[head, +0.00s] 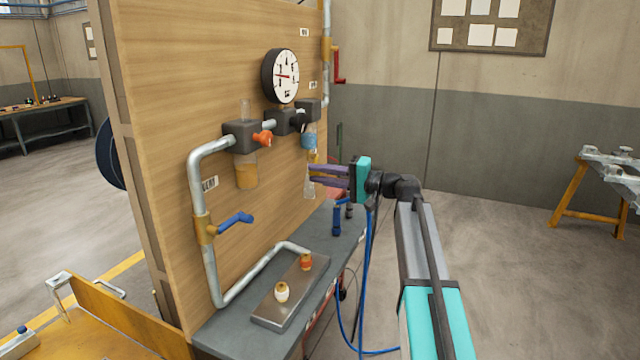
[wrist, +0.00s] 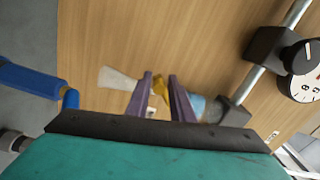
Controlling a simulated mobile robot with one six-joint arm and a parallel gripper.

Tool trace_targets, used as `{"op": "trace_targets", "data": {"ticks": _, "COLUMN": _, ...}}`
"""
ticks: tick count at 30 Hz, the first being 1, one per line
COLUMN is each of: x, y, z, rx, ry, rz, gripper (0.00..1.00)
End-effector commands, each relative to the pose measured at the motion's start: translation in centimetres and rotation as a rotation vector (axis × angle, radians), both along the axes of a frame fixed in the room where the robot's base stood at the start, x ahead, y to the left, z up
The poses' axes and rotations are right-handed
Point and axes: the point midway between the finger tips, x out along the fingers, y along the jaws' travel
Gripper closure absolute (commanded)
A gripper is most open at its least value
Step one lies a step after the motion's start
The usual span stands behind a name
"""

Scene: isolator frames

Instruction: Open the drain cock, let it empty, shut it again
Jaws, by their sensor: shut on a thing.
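The yellow drain cock (wrist: 160,88) sits between the purple fingers of my gripper (wrist: 160,98) in the wrist view, and the fingers are shut on it. In the head view, my gripper (head: 311,174) reaches in from the right to the cock under a bowl of blue liquid (head: 309,139). That bowl also shows in the wrist view (wrist: 207,107). A pale, widening shape (head: 309,186) hangs below the cock, and it also shows in the wrist view (wrist: 120,78). I cannot tell whether it is flowing liquid or a solid part. The fingers partly hide the cock.
A pressure gauge (head: 281,76), an orange knob (head: 263,138) and a bowl of amber liquid (head: 247,171) are on the wooden panel (head: 165,90). A blue-handled valve (head: 235,219) is on the pipe at left. A grey bench (head: 233,330) lies below. The floor at right is open.

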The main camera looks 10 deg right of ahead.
Motion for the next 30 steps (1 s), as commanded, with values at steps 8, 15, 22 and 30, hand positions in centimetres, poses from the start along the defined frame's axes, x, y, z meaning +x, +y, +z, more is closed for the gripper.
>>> {"op": "trace_targets", "data": {"ticks": 8, "x": 1.0, "y": -0.7, "z": -1.0, "rx": -0.107, "ry": -0.151, "rz": -0.009, "gripper": 1.0}}
{"op": "trace_targets", "data": {"ticks": 15, "x": 1.6, "y": -1.2, "z": -1.3, "rx": -0.205, "ry": -0.288, "rz": -0.009, "gripper": 1.0}}
{"op": "trace_targets", "data": {"ticks": 22, "x": 2.3, "y": -1.6, "z": -1.4, "rx": -0.301, "ry": -0.423, "rz": -0.008, "gripper": 1.0}}
{"op": "trace_targets", "data": {"ticks": 30, "x": 2.9, "y": -2.0, "z": -1.2, "rx": -0.398, "ry": -0.56, "rz": -0.008, "gripper": 1.0}}
